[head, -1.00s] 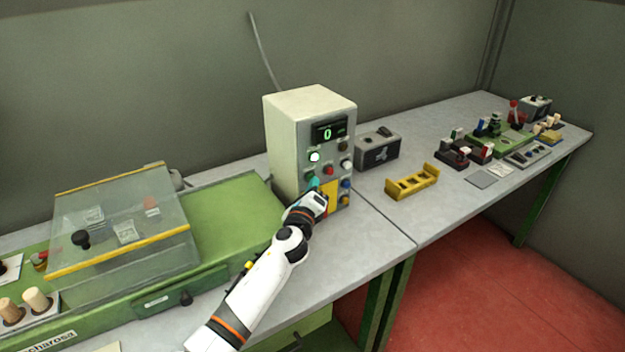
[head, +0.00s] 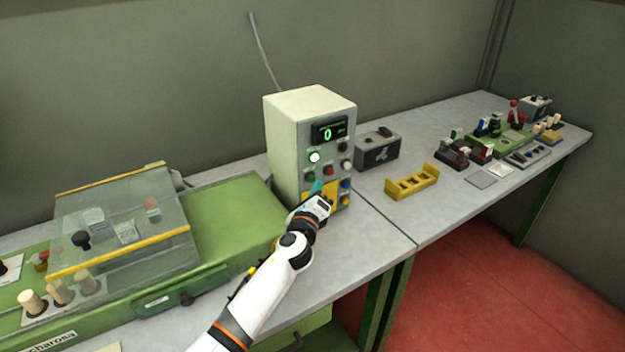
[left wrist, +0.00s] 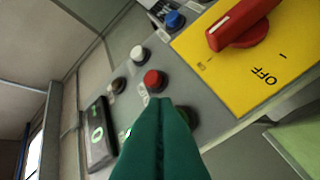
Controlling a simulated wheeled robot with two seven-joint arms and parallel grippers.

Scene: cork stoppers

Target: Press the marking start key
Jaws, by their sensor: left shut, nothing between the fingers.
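The pale control box (head: 283,140) stands on the bench behind my left gripper (head: 317,187). Its display (head: 329,131) reads 0 and a green lamp (head: 314,156) is lit. A red button (head: 328,170) and a green button (head: 310,177) sit below the lamp. The gripper is shut and empty, its teal fingertips in front of the panel's lower left. In the left wrist view the fingers (left wrist: 163,103) overlap the panel just below the red button (left wrist: 154,80) and partly hide a green button (left wrist: 190,117). I cannot tell whether they touch it. My right gripper is not in view.
A yellow plate with a red OFF switch (left wrist: 243,22) is close to the fingers. Left stands a green machine with a clear cover (head: 125,215) and several corks (head: 30,301). A yellow rack (head: 411,182) and black box (head: 377,152) stand to the right.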

